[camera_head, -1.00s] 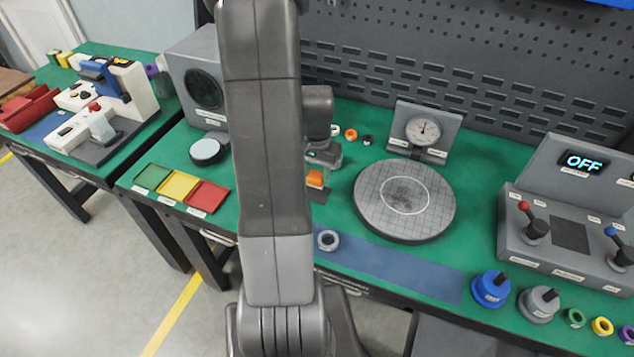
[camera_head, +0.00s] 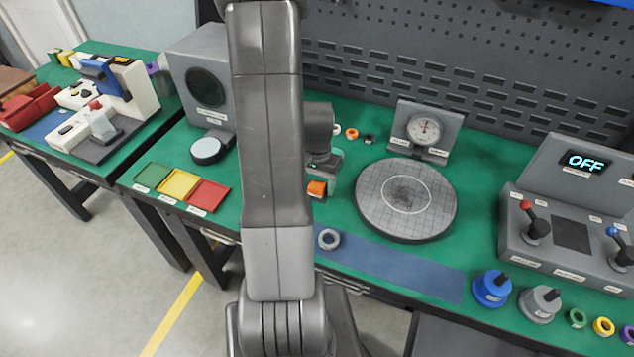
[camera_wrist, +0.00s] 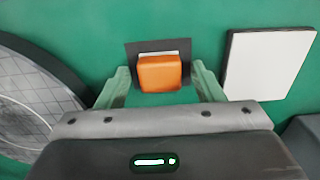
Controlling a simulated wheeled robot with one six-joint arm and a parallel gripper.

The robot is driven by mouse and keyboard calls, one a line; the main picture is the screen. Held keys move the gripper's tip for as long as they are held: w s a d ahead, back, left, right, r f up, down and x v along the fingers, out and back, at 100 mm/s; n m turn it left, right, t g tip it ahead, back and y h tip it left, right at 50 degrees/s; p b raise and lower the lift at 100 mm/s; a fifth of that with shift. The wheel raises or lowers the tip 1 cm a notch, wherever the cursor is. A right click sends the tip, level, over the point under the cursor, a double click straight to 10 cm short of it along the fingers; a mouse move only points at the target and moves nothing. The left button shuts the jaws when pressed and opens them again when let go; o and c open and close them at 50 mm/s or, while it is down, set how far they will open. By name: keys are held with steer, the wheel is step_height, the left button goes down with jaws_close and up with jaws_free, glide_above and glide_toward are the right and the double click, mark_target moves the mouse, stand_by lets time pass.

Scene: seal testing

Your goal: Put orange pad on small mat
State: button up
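The orange pad (camera_head: 317,188) is at the middle of the bench, left of the round gridded plate. In the wrist view the orange pad (camera_wrist: 160,74) lies over the lower part of a small dark mat (camera_wrist: 134,54), with a strip of white showing behind it. I cannot tell for sure whether it rests flat on the mat. My gripper (camera_wrist: 160,80) is open around the pad, with a green gap between the pad and each finger. In the head view my gripper (camera_head: 323,177) is low over the bench and hides most of the mat.
The round gridded plate (camera_head: 440,205) stands close to the right of my gripper. A dial gauge (camera_head: 424,128) is behind it. A grey ring (camera_head: 329,239) lies on the blue strip (camera_head: 400,265) in front. Green, yellow and red trays (camera_head: 208,193) are to the left.

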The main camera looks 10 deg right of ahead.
mark_target(316, 185)
step_height(316, 185, up, 12)
steer(key=shift+r, duration=0.15)
stand_by(0.6)
steer(key=shift+a, duration=0.1)
